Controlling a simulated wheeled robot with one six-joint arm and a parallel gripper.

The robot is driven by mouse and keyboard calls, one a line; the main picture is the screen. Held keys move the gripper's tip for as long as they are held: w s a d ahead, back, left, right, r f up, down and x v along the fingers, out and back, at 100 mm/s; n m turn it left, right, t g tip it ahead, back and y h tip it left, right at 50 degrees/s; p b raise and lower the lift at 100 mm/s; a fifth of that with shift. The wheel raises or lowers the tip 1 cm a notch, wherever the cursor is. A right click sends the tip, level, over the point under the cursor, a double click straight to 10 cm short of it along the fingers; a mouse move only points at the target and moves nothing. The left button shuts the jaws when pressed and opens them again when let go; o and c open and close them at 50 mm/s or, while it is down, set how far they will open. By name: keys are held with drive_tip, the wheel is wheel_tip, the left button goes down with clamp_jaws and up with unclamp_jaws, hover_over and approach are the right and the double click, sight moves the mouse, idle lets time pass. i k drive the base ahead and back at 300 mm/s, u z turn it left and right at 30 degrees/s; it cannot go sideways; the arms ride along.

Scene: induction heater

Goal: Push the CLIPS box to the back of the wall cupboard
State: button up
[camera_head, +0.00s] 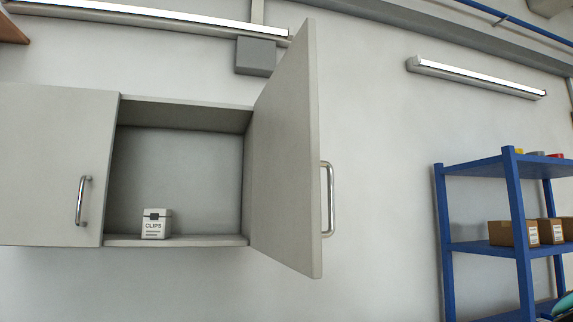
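The CLIPS box (155,226) is a small white box with a dark clasp and printed label. It stands upright on the floor of the wall cupboard (198,241), left of the middle of the open compartment. It appears near the front edge, with the grey back panel behind it. The right cupboard door (288,150) is swung open toward me and has a vertical metal handle (327,199). The left door (55,165) is shut. My gripper is not in view.
A blue shelf rack (519,210) with cardboard boxes (512,233) stands at the right. A grey box (256,56) is fixed to the wall above the cupboard. The open door juts out on the right of the compartment. The compartment right of the CLIPS box is empty.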

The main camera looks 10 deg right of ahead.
sight(156, 224)
drive_tip(key=z, duration=2.15)
drive_tip(key=i, duration=1.4)
drive_tip(key=u, duration=3.4)
